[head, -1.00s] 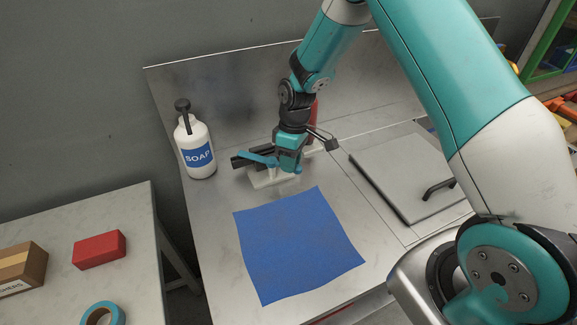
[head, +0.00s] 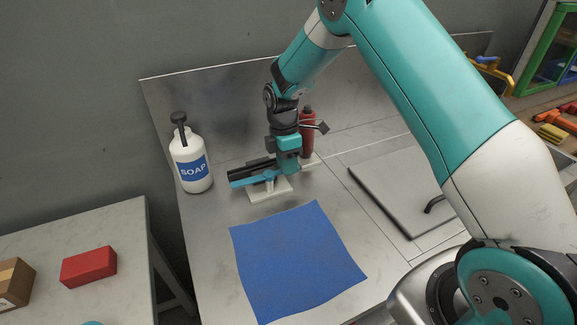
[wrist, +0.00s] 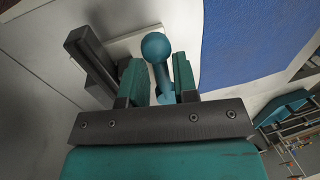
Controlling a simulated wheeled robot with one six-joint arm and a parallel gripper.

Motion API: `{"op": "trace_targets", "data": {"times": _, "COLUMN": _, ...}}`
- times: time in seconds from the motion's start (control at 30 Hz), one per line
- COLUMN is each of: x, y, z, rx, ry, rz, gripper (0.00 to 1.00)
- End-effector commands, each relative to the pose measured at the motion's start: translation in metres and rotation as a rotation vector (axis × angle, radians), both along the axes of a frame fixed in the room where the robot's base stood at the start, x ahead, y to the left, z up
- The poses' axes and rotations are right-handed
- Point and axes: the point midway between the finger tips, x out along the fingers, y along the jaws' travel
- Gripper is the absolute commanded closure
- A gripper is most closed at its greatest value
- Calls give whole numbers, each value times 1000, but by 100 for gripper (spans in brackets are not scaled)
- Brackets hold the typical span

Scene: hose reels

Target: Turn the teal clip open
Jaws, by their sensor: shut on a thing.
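The teal clip (head: 256,178) is a blue-teal bar on a pale base plate (head: 270,191) at the back of the steel counter. A dark channel-shaped bar (head: 243,169) lies just behind it. In the head view my gripper (head: 287,171) points down at the clip's right end and hides part of it. In the wrist view the clip's round-ended teal handle (wrist: 155,47) stands between the two fingers of my gripper (wrist: 160,82), which is shut on it. The dark bar shows to the left there.
A white soap bottle (head: 190,162) stands left of the clip. A red bottle (head: 307,137) stands close behind my gripper. A blue cloth (head: 295,262) lies in front, and a grey lid (head: 402,187) with a black handle is at right.

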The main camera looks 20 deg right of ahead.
Motion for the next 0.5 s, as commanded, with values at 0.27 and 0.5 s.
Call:
{"op": "trace_targets", "data": {"times": 0.27, "x": 3, "y": 0, "z": 1, "rx": 0, "ry": -3, "rz": 44, "gripper": 100}}
{"op": "trace_targets", "data": {"times": 0.5, "x": 4, "y": 0, "z": 1, "rx": -1, "ry": -4, "rz": 46, "gripper": 100}}
